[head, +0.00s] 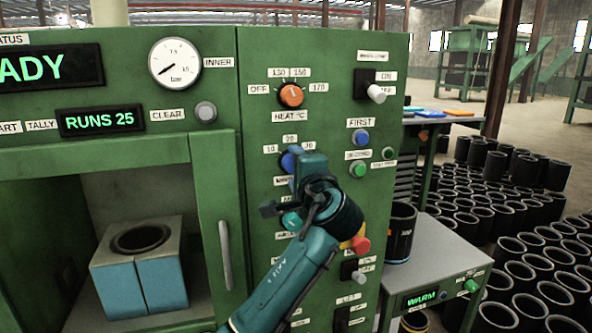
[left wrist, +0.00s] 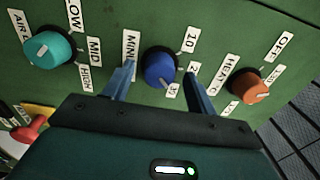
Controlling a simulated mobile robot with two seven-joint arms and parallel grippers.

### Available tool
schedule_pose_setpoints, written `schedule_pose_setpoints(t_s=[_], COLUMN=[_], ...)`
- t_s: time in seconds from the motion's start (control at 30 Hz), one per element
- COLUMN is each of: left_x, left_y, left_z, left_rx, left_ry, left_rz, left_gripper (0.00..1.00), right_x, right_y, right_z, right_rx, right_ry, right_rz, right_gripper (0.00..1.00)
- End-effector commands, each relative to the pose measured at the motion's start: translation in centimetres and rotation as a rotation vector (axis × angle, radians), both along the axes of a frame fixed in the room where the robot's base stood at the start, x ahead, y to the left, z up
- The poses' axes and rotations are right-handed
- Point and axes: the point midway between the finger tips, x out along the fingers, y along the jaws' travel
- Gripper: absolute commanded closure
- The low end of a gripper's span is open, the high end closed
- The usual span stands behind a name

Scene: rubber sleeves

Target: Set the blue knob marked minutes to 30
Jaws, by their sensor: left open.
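The blue knob (head: 288,161) is on the green panel below the orange heat knob, with labels 10, 20 and 30 around its top. My left gripper (head: 287,184) is in front of the panel and partly covers the knob and its name label. In the left wrist view the blue knob (left wrist: 159,65) shows between the two open fingers of my left gripper (left wrist: 160,72), one finger on each side. I cannot tell whether the fingers touch it. My right gripper is not in view.
The orange heat knob (left wrist: 250,86) and the teal air knob (left wrist: 50,49) flank the blue one. A red button (head: 361,245), a green button (head: 358,169) and a blue button (head: 360,137) are close by. A black sleeve (head: 400,232) stands on the side table.

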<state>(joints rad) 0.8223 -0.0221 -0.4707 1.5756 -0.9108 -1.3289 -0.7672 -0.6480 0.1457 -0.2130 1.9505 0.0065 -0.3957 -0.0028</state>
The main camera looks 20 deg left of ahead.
Motion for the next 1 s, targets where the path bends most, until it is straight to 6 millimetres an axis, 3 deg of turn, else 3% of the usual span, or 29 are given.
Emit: schedule_pose_setpoints(t_s=[0.17, 0.6, 1.0], left_x=[-1.9, -9.3, -10.8], left_y=[-1.4, -6.4, -7.3], left_z=[-0.3, -0.3, -0.1], left_rx=[-0.003, -0.002, 0.0], left_ry=[-0.002, 0.001, 0.001], left_rz=[-0.006, -0.003, -0.001], left_gripper=[0.43, 0.43, 0.43], right_x=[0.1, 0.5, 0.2], right_y=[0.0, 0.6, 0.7], right_z=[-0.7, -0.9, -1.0], right_rx=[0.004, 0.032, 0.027], right_ry=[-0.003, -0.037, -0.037], right_rz=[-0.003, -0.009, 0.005], right_gripper=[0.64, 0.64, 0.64])
